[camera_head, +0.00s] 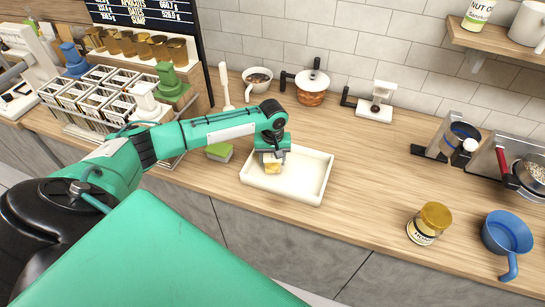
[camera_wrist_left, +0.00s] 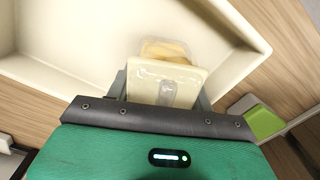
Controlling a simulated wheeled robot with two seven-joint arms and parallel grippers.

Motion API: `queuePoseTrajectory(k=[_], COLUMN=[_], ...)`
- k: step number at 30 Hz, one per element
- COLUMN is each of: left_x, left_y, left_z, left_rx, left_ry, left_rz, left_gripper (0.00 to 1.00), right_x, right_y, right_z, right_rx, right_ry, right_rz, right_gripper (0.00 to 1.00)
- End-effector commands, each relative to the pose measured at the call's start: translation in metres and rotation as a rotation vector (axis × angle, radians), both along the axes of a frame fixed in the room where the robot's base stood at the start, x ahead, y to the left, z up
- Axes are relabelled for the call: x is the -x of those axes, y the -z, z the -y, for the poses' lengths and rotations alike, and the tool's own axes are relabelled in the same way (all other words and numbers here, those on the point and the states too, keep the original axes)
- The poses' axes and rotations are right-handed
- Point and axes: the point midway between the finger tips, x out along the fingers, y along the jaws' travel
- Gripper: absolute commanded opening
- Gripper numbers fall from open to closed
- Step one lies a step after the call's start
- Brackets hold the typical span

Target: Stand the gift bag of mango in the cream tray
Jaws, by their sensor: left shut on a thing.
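The cream tray (camera_head: 310,181) lies on the wooden counter, and its rim and floor also fill much of the left wrist view (camera_wrist_left: 70,35). My left gripper (camera_head: 272,158) points down over the left part of the tray. It is shut on the gift bag of mango (camera_head: 272,168), a small pale pouch with yellow-orange pieces. The bag also shows in the left wrist view (camera_wrist_left: 168,75), upright between the fingers. I cannot tell whether its bottom touches the tray floor. My right gripper is not in view.
A green-topped sponge-like block (camera_head: 219,152) sits just left of the tray. A gold-lidded jar (camera_head: 430,223) and a blue pan (camera_head: 507,235) stand to the right.

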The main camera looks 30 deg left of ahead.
Motion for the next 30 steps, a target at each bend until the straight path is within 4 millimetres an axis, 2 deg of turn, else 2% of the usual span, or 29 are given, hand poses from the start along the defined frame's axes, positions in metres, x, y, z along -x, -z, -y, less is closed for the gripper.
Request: queuePoseTrajectory(k=[8,9,12,23,26,30], left_x=[0.000,0.000,0.000,-0.001,-0.001,-0.001], left_y=[0.001,0.003,0.002,-0.002,-0.013,-0.039], left_z=[0.000,0.000,0.000,0.000,0.000,0.000], left_rx=[0.000,0.001,0.000,0.000,0.001,0.002], left_ry=[0.000,0.001,0.001,0.000,0.000,0.002], left_rz=[0.000,-0.001,0.000,0.001,0.003,0.006], left_gripper=[0.25,0.55,0.74,0.74,0.74,0.74], right_x=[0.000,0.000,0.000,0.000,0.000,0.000], right_y=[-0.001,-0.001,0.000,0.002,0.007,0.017], right_z=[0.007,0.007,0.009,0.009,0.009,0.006], right_rx=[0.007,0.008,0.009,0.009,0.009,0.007], right_ry=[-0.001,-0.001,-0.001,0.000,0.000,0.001], right_rz=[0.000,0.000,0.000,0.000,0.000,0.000], right_gripper=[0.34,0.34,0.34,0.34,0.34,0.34])
